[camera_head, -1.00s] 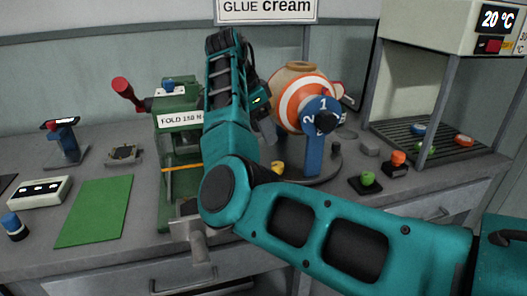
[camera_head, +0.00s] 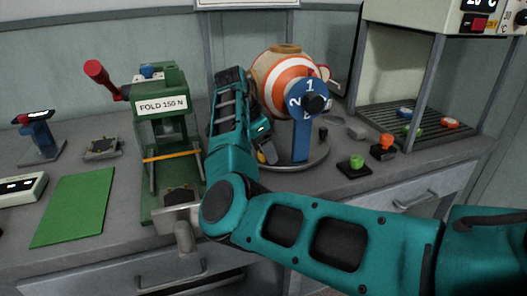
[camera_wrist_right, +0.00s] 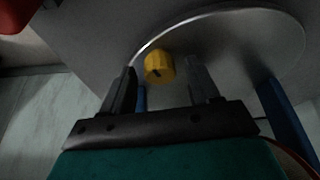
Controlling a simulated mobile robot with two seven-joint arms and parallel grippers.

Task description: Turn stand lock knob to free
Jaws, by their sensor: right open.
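The yellow stand lock knob (camera_wrist_right: 159,68) sits by the round metal base of the ball stand in the right wrist view. A dark mark shows on its face. My right gripper (camera_wrist_right: 164,88) is open, with one finger on each side of the knob; I cannot tell whether either touches it. In the head view the right gripper (camera_head: 266,148) is low by the left side of the stand base (camera_head: 305,166), and a bit of yellow shows there. The orange and white striped ball (camera_head: 283,85) is held up on the blue stand post (camera_head: 301,141). My left gripper is not in view.
The green press (camera_head: 165,125) marked "FOLD 150 N" stands just left of my right forearm. A green mat (camera_head: 75,207) lies at the left. A green knob (camera_head: 357,162) and an orange knob (camera_head: 384,146) stand right of the base, before a rack (camera_head: 425,125).

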